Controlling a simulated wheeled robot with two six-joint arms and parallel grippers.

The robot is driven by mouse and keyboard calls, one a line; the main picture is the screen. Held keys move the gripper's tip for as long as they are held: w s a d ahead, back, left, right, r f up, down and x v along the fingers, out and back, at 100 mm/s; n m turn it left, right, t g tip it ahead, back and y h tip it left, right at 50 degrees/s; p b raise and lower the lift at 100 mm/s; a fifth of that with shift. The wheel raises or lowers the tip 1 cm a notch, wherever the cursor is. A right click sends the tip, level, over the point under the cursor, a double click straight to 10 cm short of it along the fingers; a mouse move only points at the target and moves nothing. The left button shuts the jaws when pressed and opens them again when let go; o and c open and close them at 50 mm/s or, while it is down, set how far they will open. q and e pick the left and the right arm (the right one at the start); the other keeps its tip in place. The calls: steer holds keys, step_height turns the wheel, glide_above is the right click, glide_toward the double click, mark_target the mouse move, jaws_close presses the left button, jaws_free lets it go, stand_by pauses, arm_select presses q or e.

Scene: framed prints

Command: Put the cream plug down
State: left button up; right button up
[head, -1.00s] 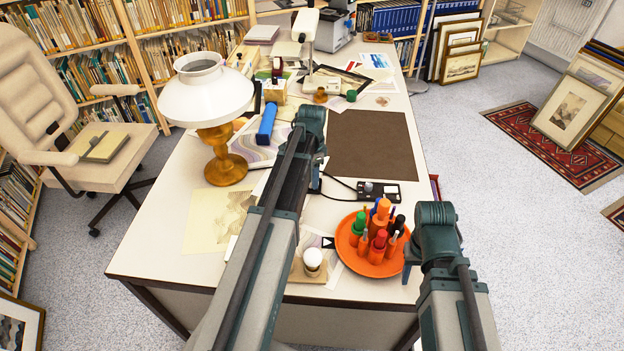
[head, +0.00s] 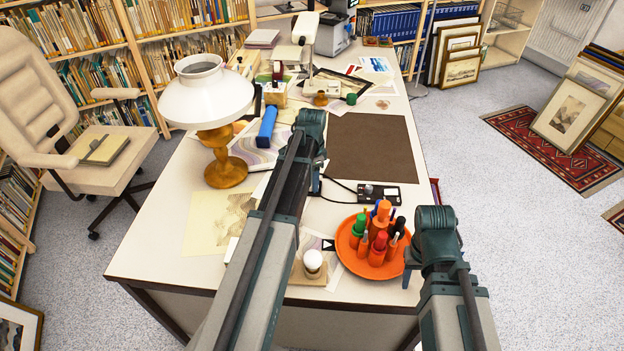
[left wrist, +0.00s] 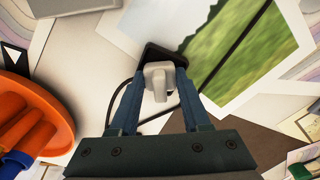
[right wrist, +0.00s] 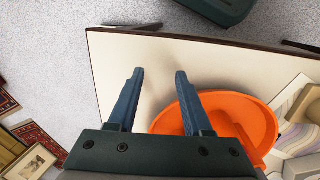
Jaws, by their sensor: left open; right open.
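The cream plug (left wrist: 159,76) is in the left wrist view, between the two fingers of my left gripper (left wrist: 160,84). It is on or against a black block (left wrist: 163,54) with a dark cord, over printed sheets. The left gripper is open, with a finger on each side of the plug; I cannot tell whether they touch it. In the head view my left arm hides the plug. My right gripper (right wrist: 160,74) is open and empty, over the desk edge beside the orange tray (right wrist: 265,122).
The orange tray holds several markers and bottles (head: 379,240) in the head view. A black device (head: 379,195) lies behind it. A white-shaded lamp (head: 207,95) stands on the left of the desk. A bare brown mat (head: 372,147) lies further back.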

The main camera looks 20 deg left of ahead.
arm_select(q)
steer(key=shift+s+d+r+p, duration=0.1)
steer(key=shift+s+r+p, duration=0.05)
steer(key=shift+s+p, duration=0.15)
arm_select(e)
steer(key=shift+w+r, duration=0.1)
steer(key=shift+r, duration=0.1)
arm_select(q)
step_height(320, 180, up, 12)
steer(key=p, duration=1.2)
steer(key=shift+w, duration=0.3)
arm_select(e)
step_height(320, 180, up, 12)
steer(key=shift+r, duration=0.1)
